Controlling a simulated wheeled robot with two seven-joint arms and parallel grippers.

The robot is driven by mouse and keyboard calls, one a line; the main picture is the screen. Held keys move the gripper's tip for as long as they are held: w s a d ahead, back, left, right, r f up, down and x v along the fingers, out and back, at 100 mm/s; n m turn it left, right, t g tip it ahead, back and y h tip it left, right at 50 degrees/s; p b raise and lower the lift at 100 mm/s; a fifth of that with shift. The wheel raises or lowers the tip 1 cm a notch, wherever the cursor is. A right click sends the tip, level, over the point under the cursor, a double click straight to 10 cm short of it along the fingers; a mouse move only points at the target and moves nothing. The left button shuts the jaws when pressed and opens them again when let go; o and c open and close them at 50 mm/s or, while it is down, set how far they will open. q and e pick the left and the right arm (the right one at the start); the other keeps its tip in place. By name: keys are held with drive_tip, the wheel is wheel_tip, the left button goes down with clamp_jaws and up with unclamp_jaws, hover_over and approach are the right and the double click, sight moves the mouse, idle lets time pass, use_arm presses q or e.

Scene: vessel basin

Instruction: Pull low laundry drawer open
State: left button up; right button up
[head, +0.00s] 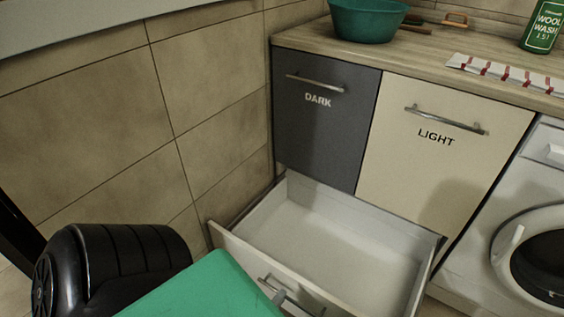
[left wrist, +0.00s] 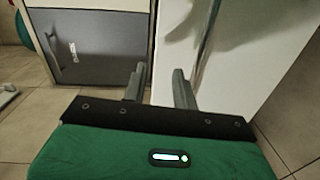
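The low drawer (head: 330,238) is pulled out below the cabinet, and its pale, empty inside shows in the head view. Its bar handle (head: 292,297) is on the front panel near the bottom edge. My left gripper (head: 279,297) comes in from the lower left, its tip close to the handle; its green body hides part of the drawer front. In the left wrist view my left gripper (left wrist: 159,85) has its two fingers apart, with a pale panel beyond them. I cannot tell whether a finger touches the handle. My right gripper is not in view.
The DARK door (head: 322,135) and LIGHT door (head: 435,165) above are shut. A washing machine (head: 510,225) stands at right, a tiled wall (head: 100,100) at left. The counter holds a green basin (head: 366,20), a striped cloth (head: 505,75) and a wool wash bottle (head: 542,28).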

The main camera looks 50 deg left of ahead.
use_arm(q)
drive_tip(key=s+d+f, duration=0.1)
drive_tip(key=s, duration=0.5)
drive_tip(key=s+d+f, duration=0.2)
drive_tip(key=s, duration=0.4)
drive_tip(key=shift+s+b, duration=0.15)
drive_tip(key=shift+b, duration=0.3)
idle(0.3)
drive_tip(key=shift+p, duration=0.3)
idle(0.6)
